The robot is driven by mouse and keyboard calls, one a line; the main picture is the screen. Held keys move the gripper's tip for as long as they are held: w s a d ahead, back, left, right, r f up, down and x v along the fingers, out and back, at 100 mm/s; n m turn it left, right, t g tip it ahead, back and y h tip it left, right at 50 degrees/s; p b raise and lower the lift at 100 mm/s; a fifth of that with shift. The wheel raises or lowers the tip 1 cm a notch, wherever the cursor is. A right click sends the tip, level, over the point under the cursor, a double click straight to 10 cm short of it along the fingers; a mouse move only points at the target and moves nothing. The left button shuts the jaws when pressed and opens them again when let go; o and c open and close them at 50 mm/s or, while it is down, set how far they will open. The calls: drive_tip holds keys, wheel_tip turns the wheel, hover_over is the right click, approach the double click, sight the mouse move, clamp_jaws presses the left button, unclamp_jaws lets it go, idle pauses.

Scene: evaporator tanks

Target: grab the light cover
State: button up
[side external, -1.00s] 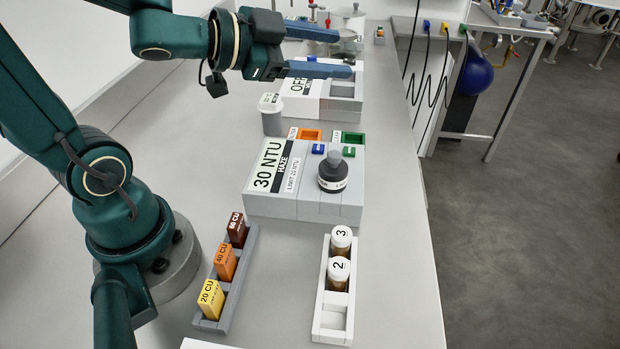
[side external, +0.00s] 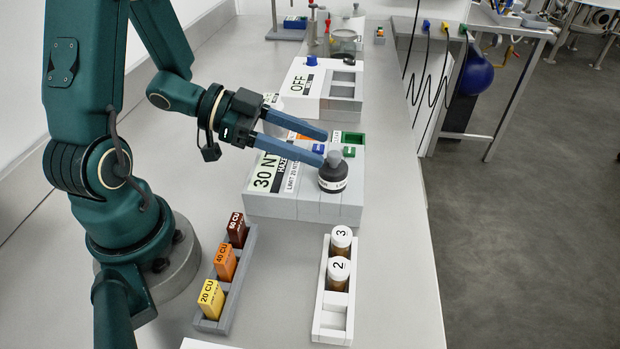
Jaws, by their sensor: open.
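The light cover appears to be the dark round cap with a grey knob (side external: 333,176), standing upright on the right part of the grey box labelled 30 NTU (side external: 280,205). My gripper (side external: 326,147) is open, with two blue fingers pointing right. The near fingertip is close to the knob's left side in the picture; I cannot tell whether it touches. The far finger ends behind and above the knob. The fingers hide part of the box's label and its top.
A second box marked OFF (side external: 308,82) stands behind. A white rack (side external: 333,318) with bottles marked 2 and 3 stands in front. A grey rack (side external: 229,290) holds yellow, orange and brown blocks. Orange and green trays (side external: 352,138) sit behind the cover. The bench's right edge is near.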

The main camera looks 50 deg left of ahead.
sight(341, 160)
drive_tip(key=shift+x, duration=1.4)
drive_tip(key=shift+a+f+x, duration=0.1)
drive_tip(key=shift+f+x, duration=0.1)
drive_tip(key=shift+x, duration=1.05)
drive_tip(key=shift+a+f+x, duration=0.1)
drive_tip(key=shift+f+x, duration=0.1)
drive_tip(key=shift+x, duration=1.1)
clamp_jaws()
